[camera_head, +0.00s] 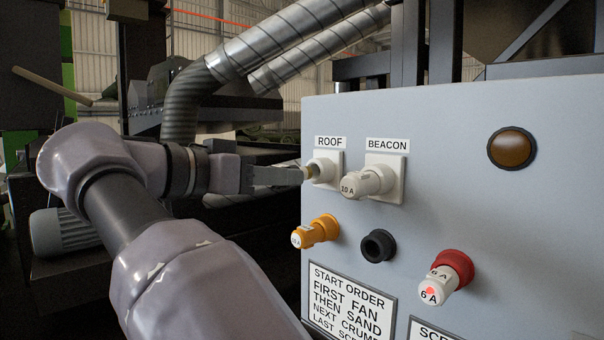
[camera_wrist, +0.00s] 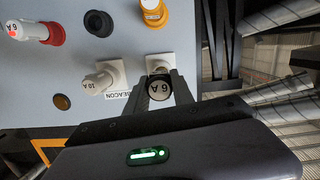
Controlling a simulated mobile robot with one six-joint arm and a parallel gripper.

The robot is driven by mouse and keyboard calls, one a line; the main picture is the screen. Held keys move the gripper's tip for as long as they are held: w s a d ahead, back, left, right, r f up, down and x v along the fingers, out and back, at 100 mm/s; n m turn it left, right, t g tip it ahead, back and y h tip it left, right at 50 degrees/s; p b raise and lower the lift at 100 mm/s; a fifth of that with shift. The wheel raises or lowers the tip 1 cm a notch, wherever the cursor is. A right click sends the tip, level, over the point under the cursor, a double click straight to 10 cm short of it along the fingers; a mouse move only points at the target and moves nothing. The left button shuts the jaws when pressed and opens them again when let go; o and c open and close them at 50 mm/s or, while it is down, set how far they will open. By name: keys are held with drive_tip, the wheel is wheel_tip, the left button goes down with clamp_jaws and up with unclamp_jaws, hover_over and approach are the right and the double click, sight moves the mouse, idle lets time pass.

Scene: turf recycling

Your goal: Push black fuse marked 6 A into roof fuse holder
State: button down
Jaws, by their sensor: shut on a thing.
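The black fuse marked 6 A (camera_wrist: 159,88) is between the two fingers of my gripper (camera_wrist: 159,90) in the wrist view. Its marked end faces the camera and the marking looks upside down. My gripper (camera_head: 305,175) is shut on it, with its fingertips close against the front of the ROOF fuse holder (camera_head: 327,169) in the head view. In the wrist view the pale ROOF holder (camera_wrist: 160,62) shows just behind the fuse, in line with it. In the head view the fingers mostly hide the fuse. I cannot tell how deep it sits in the holder.
To the right is the BEACON holder (camera_head: 390,162) with a white 10 A fuse (camera_head: 367,182). Below are an orange fuse (camera_head: 315,232), a black empty-looking socket (camera_head: 378,246) and a white 6 A fuse (camera_head: 436,288) in a red holder (camera_head: 457,266). An amber lamp (camera_head: 511,148) is at upper right.

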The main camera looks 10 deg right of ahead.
drive_tip(key=shift+n+p, duration=0.4)
drive_tip(key=shift+p, duration=0.4)
idle(1.2)
drive_tip(key=shift+w+d, duration=0.15)
drive_tip(key=shift+d, duration=0.1)
drive_tip(key=shift+w+d, duration=0.2)
drive_tip(key=shift+d, duration=0.05)
drive_tip(key=shift+w+d, duration=0.15)
drive_tip(key=shift+d, duration=0.1)
drive_tip(key=shift+w+d+b, duration=0.2)
drive_tip(key=shift+d+b, duration=0.05)
drive_tip(key=shift+b, duration=0.05)
drive_tip(key=shift+x, duration=0.8)
drive_tip(key=c, duration=1)
unclamp_jaws()
drive_tip(key=shift+r, duration=0.2)
